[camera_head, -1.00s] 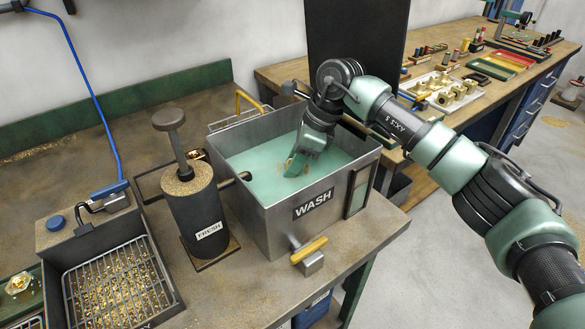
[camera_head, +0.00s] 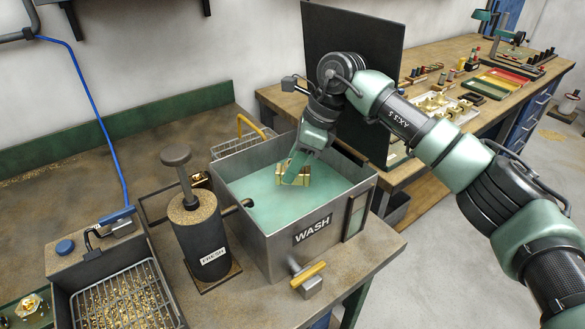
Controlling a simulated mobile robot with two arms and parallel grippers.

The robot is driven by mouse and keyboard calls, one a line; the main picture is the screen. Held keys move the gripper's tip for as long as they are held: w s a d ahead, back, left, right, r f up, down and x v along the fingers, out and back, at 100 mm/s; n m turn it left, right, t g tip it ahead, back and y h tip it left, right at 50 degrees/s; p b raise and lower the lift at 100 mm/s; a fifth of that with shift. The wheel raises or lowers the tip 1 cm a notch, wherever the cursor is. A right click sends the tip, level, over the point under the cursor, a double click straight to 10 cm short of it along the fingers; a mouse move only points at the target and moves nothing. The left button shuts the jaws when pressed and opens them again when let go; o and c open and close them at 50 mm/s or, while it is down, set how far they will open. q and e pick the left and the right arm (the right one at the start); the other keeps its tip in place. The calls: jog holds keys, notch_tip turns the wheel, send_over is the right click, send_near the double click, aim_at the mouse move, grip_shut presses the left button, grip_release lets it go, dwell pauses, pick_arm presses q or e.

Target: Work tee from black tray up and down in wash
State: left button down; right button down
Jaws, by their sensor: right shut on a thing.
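The steel wash tank (camera_head: 291,245), labelled WASH, holds milky green liquid (camera_head: 250,195). My right gripper (camera_head: 293,172) reaches down into the tank from above, its tips at the brass tee (camera_head: 303,175). It is shut on the tee. The tee sits at or just above the liquid surface, near the middle of the tank; the gripper hides part of it. I cannot tell whether its underside is still in the liquid. My left gripper is not in view.
A dark FRESH canister (camera_head: 205,240) with a plunger stands left of the tank. A wire basket over swarf (camera_head: 122,295) is at lower left. Another brass fitting (camera_head: 30,305) lies at the left edge. A yellow-handled valve (camera_head: 308,275) sticks out in front.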

jog(key=shift+r+p, duration=1.6)
jog(key=shift+r, duration=1.5)
jog(key=shift+r+p, duration=1.25)
jog(key=shift+r, duration=0.8)
jog(key=shift+f, duration=0.15)
